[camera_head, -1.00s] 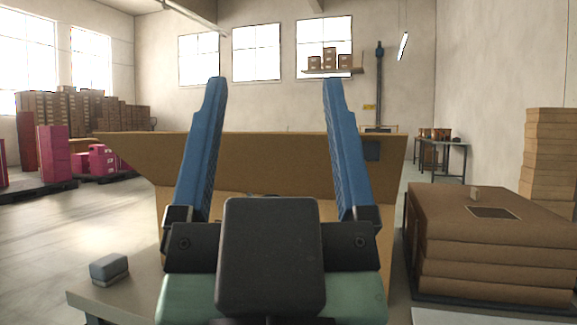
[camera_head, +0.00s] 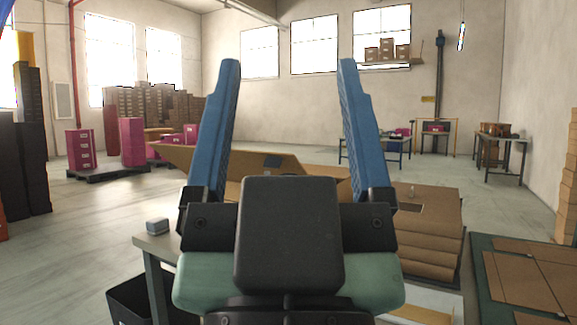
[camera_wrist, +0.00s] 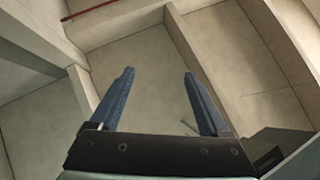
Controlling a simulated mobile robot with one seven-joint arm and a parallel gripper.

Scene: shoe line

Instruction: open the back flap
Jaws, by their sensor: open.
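An open cardboard box stands behind my gripper in the head view, largely hidden by it. My gripper (camera_head: 290,62) is open and empty. Its two blue fingers point up, with their tips higher in the picture than the box. In the wrist view my gripper (camera_wrist: 158,72) has only pale walls and beams behind it, and no box is seen there. Most of the box's front and inside is hidden.
The box's table (camera_head: 150,246) has a small grey block (camera_head: 157,226) near its left corner. Stacked flat cardboard (camera_head: 430,225) is at the right, with a green table (camera_head: 480,275) of cut sheets nearer. A dark bin (camera_head: 128,298) is below left.

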